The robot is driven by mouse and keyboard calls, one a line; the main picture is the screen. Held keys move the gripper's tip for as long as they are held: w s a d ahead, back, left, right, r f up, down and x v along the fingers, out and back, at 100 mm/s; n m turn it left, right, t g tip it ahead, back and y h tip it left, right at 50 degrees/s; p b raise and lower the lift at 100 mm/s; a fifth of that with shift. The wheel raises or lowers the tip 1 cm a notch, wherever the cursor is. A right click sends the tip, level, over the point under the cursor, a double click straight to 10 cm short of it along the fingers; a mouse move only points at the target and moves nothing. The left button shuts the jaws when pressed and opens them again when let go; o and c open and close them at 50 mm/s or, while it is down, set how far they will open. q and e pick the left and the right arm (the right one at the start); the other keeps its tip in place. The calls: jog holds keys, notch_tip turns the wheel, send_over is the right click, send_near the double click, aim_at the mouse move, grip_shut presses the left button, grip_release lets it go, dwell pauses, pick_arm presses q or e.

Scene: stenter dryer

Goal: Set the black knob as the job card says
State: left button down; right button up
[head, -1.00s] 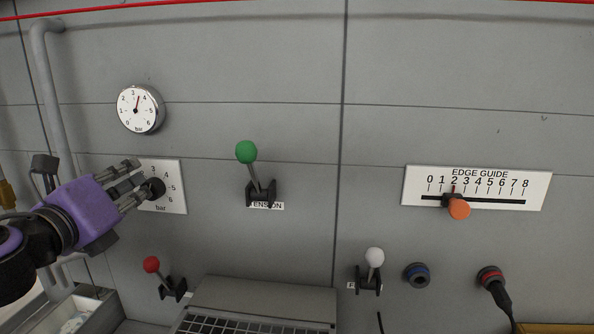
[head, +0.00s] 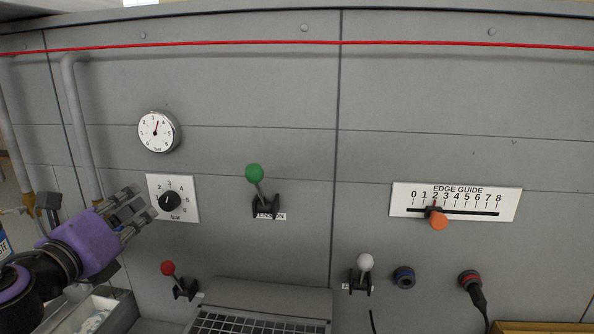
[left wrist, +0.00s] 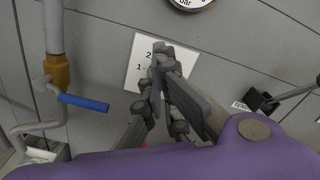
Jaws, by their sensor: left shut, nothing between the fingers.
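The black knob (head: 170,202) sits on a white scale plate (head: 188,187) marked in bar, on the grey panel at left. Its pointer mark is too small to read surely. My left gripper (head: 146,204), purple with grey fingers, is shut and empty just left of the knob, in front of the plate's left edge. In the left wrist view the fingers (left wrist: 162,62) come together over the plate (left wrist: 136,74) and hide the knob. I cannot make out a readable job card. My right gripper is not in view.
A round bar gauge (head: 157,132) is above the knob, its needle between 3 and 4. A green-ball lever (head: 255,174) is to the right, a red-ball lever (head: 168,268) below. A pipe with a blue handle (left wrist: 84,103) stands left of the gripper.

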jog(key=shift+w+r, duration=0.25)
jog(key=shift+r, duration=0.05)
